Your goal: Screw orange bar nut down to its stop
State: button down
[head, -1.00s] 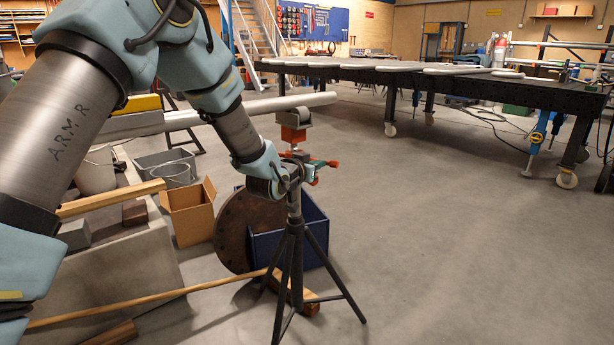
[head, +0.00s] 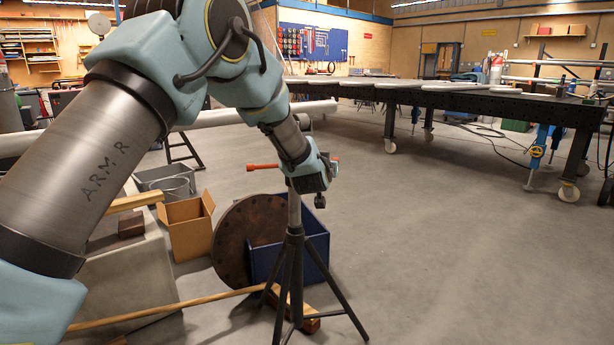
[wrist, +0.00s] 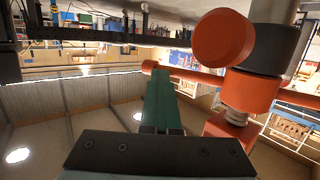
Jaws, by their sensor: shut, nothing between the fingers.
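The orange bar nut has one bar end (head: 262,166) sticking out left of my wrist in the head view, and another tip (head: 335,159) showing at its right. My wrist hides its middle and the thread there. In the wrist view the orange hub (wrist: 248,91) is at the right, with one thick bar end pointing at the camera and another running behind my fingertips. A short bit of thread (wrist: 237,117) shows beside it. My gripper (wrist: 160,76) is shut and empty, its green fingers beside the hub. Whether they touch the bar I cannot tell.
The nut sits on a black tripod stand (head: 295,255). Behind it are a blue bin (head: 318,238), a rusty round flange (head: 232,245) and a cardboard box (head: 188,228). A wooden pole (head: 190,305) lies near the tripod's feet. Floor to the right is clear.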

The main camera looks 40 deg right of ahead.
jog(key=shift+w+d+b, duration=0.35)
jog(key=shift+w+d, duration=1)
jog(key=shift+w, duration=0.25)
